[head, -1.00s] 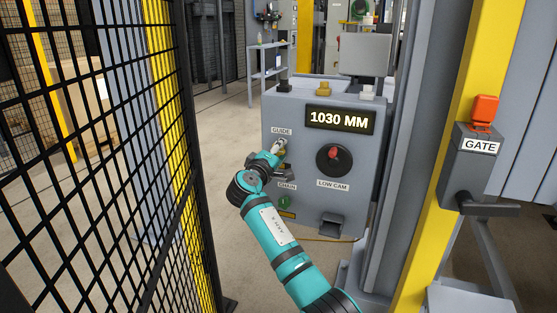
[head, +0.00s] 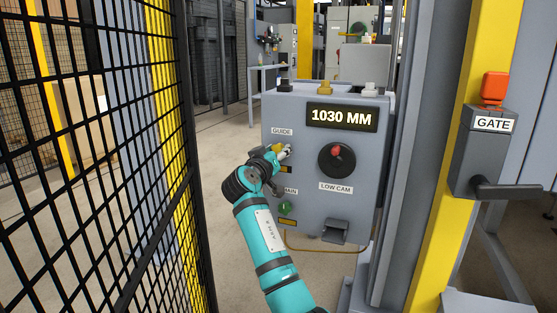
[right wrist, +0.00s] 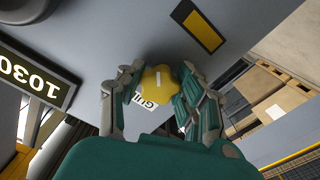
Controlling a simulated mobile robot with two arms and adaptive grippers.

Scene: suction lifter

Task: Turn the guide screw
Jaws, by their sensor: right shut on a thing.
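The guide screw is a yellow lobed knob (right wrist: 157,86) with a white line on its face, on the grey control box (head: 315,205). It shows between my fingers in the right wrist view, and a small part of the yellow knob (head: 278,148) shows under the GUIDE label in the head view. My right gripper (head: 285,151) is shut on it, with fingers on both sides in the right wrist view (right wrist: 158,97). The display (head: 342,117) reads 1030 MM. My left gripper is out of view.
Black mesh fence (head: 90,150) stands at left. A GATE box with a black handle (head: 510,188) is on the yellow post at right.

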